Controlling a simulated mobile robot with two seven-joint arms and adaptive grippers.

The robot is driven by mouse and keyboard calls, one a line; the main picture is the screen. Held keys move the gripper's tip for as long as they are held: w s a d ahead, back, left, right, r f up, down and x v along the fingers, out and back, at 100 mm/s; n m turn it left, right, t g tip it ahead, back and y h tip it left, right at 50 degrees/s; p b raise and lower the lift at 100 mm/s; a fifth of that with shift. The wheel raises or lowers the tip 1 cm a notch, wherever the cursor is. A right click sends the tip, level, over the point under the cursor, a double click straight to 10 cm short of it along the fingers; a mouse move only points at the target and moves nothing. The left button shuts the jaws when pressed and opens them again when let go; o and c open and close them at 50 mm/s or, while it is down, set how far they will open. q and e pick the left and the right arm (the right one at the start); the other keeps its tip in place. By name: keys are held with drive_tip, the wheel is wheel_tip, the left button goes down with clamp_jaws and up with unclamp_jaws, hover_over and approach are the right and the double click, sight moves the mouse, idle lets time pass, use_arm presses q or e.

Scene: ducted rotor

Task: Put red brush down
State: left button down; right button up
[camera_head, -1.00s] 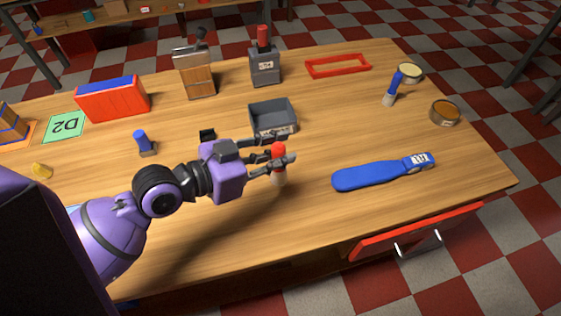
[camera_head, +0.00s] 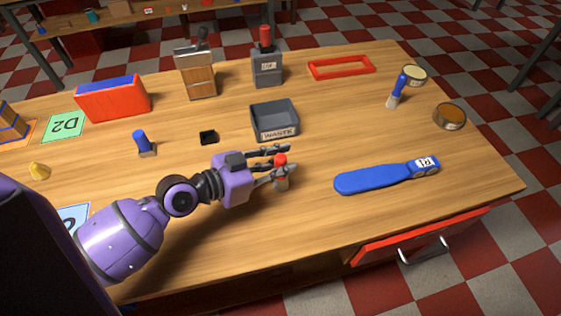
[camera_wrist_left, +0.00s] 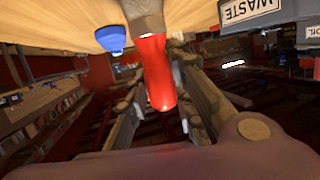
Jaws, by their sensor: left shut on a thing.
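The red brush (camera_head: 281,161) stands upright in my left gripper (camera_head: 283,164), red handle up and pale bristle end down. It is above the front middle of the wooden table (camera_head: 300,218), low over the wood. I cannot tell whether its bristle end touches the table. The left gripper is shut on it, with a finger on either side. In the left wrist view the red handle (camera_wrist_left: 156,72) is between the fingers, and its other end meets the tabletop at the upper edge. My right gripper is not in view.
The grey WASTE tray (camera_head: 265,132) is just behind the gripper. A blue paddle-shaped thing (camera_head: 375,180) lies to the right. The wood in front of the brush is clear.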

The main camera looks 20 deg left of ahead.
use_arm(q)
drive_tip(key=c, duration=1.9)
unclamp_jaws()
drive_tip(key=shift+f, duration=0.2)
drive_tip(key=shift+c, duration=0.2)
drive_tip(key=o, duration=0.4)
drive_tip(key=shift+r, duration=0.1)
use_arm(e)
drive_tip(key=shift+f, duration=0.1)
use_arm(q)
drive_tip(key=shift+r, duration=0.25)
drive_tip(key=b+v, duration=0.6)
drive_tip(key=v, duration=0.6)
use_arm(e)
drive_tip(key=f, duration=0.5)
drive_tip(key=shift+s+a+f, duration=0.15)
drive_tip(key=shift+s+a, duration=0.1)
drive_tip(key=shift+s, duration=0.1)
